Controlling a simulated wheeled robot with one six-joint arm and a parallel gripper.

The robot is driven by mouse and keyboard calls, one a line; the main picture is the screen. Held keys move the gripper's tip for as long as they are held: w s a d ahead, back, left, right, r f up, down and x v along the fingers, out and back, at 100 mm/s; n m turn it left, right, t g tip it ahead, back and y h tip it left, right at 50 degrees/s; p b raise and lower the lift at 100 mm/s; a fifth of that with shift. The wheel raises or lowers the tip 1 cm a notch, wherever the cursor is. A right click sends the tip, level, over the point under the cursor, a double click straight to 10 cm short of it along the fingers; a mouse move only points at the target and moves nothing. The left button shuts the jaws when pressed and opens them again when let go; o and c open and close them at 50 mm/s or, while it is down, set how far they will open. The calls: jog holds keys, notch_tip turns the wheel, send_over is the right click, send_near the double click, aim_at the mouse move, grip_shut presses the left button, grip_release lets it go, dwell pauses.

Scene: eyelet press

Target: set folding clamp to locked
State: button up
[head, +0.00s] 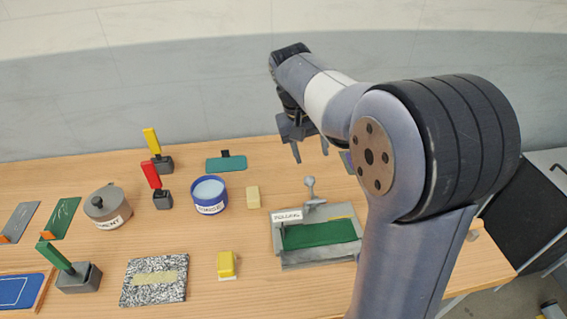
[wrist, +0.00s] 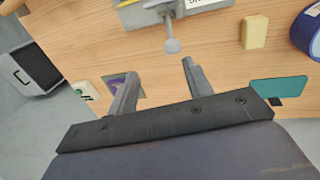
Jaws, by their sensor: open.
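The folding clamp (head: 290,250) is a grey frame with a label on its back left edge and a green sheet (head: 318,233) in it. Its lever with a round grey knob (head: 309,182) stands at the back edge. In the wrist view the knob (wrist: 172,46) lies just beyond my fingertips, with part of the clamp body (wrist: 130,14) at the top edge. My gripper (head: 310,150) is open and empty, above and behind the lever in the head view. Its two fingers (wrist: 157,71) are apart, touching nothing. The rest of the clamp is out of the wrist view.
A cream block (head: 253,197) and a blue pot (head: 209,193) stand left of the clamp. A yellow block (head: 227,264) is in front of them. A teal plate (head: 227,163) lies at the back. My arm covers the clamp's right side.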

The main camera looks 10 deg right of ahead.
aim_at(312, 191)
jog(key=shift+m+y, duration=0.6)
jog(key=shift+m, duration=0.3)
jog(key=f, duration=0.6)
jog(key=w+f, duration=0.1)
jog(key=f, duration=0.2)
jog(key=shift+d+f, duration=0.2)
jog(key=shift+f, duration=0.05)
jog(key=shift+c, duration=0.5)
grip_shut()
